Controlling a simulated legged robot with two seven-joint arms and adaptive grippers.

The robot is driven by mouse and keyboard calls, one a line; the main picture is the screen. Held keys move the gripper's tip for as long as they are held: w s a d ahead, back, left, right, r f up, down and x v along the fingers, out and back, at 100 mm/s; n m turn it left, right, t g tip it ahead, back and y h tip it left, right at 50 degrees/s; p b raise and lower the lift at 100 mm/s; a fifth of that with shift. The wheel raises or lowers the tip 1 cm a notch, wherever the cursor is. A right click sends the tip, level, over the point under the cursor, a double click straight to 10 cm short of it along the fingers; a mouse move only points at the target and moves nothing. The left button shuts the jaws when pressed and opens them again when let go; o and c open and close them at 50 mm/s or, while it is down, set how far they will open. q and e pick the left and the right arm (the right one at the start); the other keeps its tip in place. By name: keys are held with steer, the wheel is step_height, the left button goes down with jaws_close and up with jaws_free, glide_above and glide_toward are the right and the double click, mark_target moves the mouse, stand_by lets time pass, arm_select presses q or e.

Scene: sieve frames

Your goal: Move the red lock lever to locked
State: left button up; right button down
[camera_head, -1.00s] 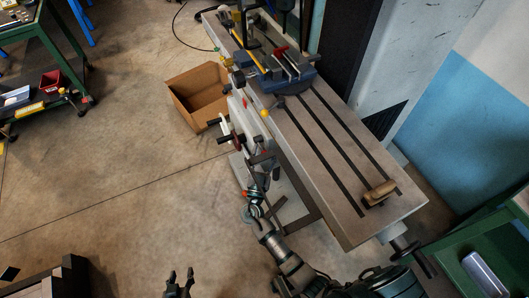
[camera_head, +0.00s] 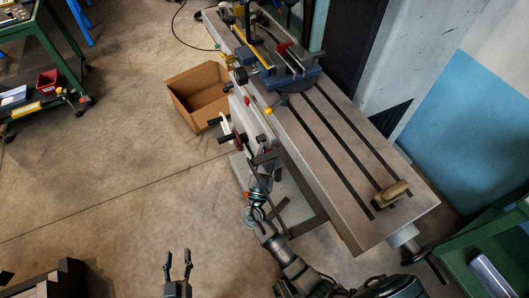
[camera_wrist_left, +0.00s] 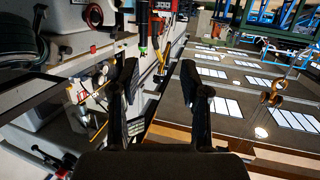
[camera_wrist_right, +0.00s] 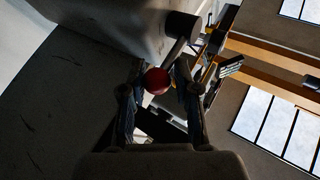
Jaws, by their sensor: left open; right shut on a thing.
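A red ball knob (camera_wrist_right: 157,81), which looks like the end of the red lock lever, sits between the fingers of my right gripper (camera_wrist_right: 158,72) in the right wrist view. The gripper is shut on it. My left gripper (camera_head: 178,262) is open and empty, over the floor at the bottom. Its spread fingers also show in the left wrist view (camera_wrist_left: 160,85).
The slotted machine table (camera_head: 335,165) carries a blue vise (camera_head: 285,78) and a wooden-handled brush (camera_head: 391,193). A handwheel (camera_head: 233,138) sticks out at the machine's front. A cardboard box (camera_head: 200,95) stands on the floor. The floor at left is mostly clear.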

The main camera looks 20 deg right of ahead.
steer(key=shift+f+b, duration=0.5)
steer(key=shift+b, duration=0.55)
steer(key=shift+f+m+b, duration=0.15)
steer(key=shift+m+b, duration=0.15)
steer(key=shift+b, duration=0.65)
arm_select(q)
step_height(320, 180, up, 10)
steer(key=s+t+h, duration=0.1)
steer(key=t, duration=0.8)
steer(key=shift+s+d+r+n+h, duration=0.25)
steer(key=shift+s+d+n+h, duration=0.1)
steer(key=shift+n+h, duration=0.05)
arm_select(e)
steer(key=c, duration=1.2)
jaws_free()
steer(key=o, duration=0.4)
steer(key=shift+w+f, duration=0.1)
steer(key=shift+f, duration=0.05)
steer(key=shift+c, duration=0.2)
steer(key=shift+h, duration=0.3)
arm_select(q)
steer(key=shift+w, duration=0.2)
arm_select(e)
steer(key=shift+r, duration=0.2)
arm_select(q)
steer(key=shift+s, duration=0.1)
